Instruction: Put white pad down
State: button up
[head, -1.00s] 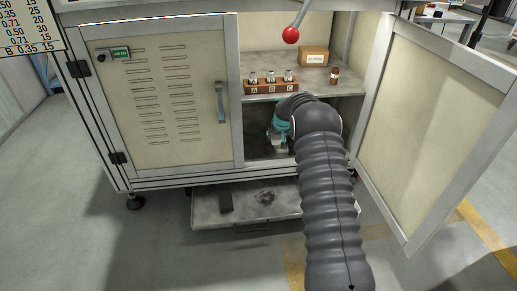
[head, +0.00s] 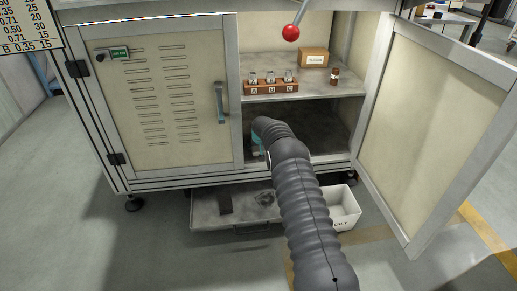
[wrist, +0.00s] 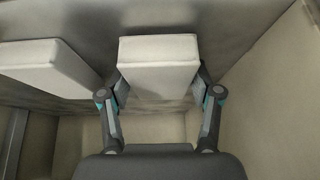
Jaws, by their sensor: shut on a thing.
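A white pad (wrist: 158,65) sits between the fingers of my gripper (wrist: 159,84) in the wrist view. The gripper is shut on it from both sides. A second similar white pad (wrist: 45,65) lies to its left, with a gap between them. I cannot tell whether the held pad touches the grey metal surface. In the head view, my gripper (head: 258,143) is inside the cabinet's lower compartment (head: 330,125), at its left side. There the arm and cabinet hide the pads.
The left cabinet door (head: 165,95) is shut; the right door (head: 435,120) stands open. A drawer (head: 215,217) and a white bin (head: 345,208) are below.

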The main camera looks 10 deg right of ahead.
jog(key=shift+f, duration=0.2)
jog(key=o, duration=1.1)
jog(key=shift+s+r, duration=0.1)
jog(key=shift+r, duration=0.35)
jog(key=p+v, duration=0.1)
jog(key=v, duration=1)
jog(key=shift+s+r, duration=0.1)
jog(key=shift+r, duration=0.05)
